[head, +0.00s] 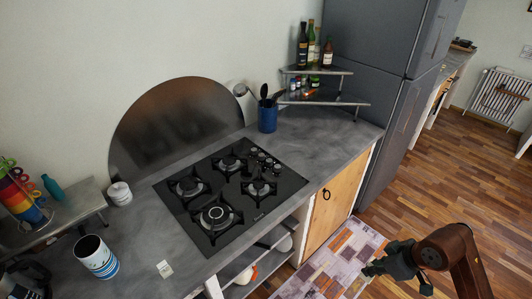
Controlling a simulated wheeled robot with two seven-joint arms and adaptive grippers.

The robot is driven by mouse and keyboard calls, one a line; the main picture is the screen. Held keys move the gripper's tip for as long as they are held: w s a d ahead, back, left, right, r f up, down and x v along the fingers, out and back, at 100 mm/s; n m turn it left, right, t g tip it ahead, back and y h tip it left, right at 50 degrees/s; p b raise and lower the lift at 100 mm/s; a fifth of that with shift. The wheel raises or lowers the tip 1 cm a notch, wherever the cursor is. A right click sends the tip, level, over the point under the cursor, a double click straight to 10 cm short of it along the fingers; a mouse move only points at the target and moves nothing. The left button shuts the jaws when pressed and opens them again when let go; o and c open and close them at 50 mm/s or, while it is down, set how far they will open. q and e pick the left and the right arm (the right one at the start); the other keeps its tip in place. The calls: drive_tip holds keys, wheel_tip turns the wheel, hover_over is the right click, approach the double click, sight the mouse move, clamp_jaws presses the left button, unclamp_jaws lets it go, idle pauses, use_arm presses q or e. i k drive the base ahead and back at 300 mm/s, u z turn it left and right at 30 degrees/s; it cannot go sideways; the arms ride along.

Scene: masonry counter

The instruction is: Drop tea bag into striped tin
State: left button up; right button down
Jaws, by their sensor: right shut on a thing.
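The striped tin (97,258), white with blue bands and an open dark top, stands upright on the counter at the lower left. A small pale packet (164,269), which looks like a tea bag, lies flat on the counter to the right of the tin. My right gripper (370,269) is at the lower right, in front of the counter and over the patterned rug, far from the tin. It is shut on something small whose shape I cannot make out. My left gripper is not in view.
A black gas hob (232,190) fills the middle of the grey counter (330,143). A blue utensil pot (267,118) and a bottle rack (325,102) stand behind. Coloured stacked cups (20,195) and a white lidded jar (119,193) are at left. Dark items crowd the lower left corner.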

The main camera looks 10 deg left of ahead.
sight(112, 268)
drive_tip(key=i, duration=1)
drive_tip(key=u, duration=3.2)
